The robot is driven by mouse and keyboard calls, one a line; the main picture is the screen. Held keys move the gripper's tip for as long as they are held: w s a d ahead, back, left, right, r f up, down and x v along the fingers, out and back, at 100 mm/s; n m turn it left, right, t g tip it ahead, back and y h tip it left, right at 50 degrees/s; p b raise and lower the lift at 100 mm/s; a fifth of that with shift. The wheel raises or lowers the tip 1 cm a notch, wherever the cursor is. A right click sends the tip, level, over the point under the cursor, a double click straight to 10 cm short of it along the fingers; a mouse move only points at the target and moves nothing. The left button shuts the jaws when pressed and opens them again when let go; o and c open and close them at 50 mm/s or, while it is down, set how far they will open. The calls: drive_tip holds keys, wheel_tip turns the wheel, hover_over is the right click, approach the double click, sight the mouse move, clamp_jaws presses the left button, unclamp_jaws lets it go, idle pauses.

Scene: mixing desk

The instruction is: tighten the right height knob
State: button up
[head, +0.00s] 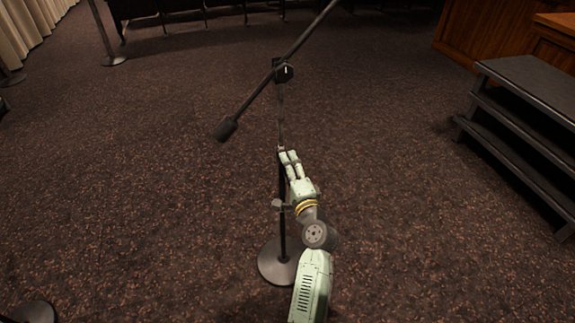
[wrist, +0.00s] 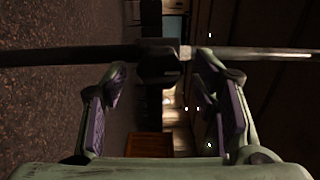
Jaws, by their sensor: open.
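A dark microphone stand (head: 283,188) rises upright in the middle of the head view, its round base (head: 277,268) on the carpet. My gripper (head: 288,157) is up against the right side of its pole, near the join between thick and thin tube. In the wrist view the pole (wrist: 75,57) crosses the top sideways. A dark height knob (wrist: 159,71) juts from its collar towards my palm. The open fingers of my gripper (wrist: 162,68) stand on either side of the knob, with gaps showing. The knob is not clearly visible in the head view.
A boom (head: 255,95) slants across the stand's top, with a pivot knob (head: 284,71) and counterweight (head: 224,130). Dark steps (head: 525,95) stand at the right. Another round base (head: 32,312) is at bottom left. Carpet around the stand is clear.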

drive_tip(key=v, duration=0.6)
idle(0.4)
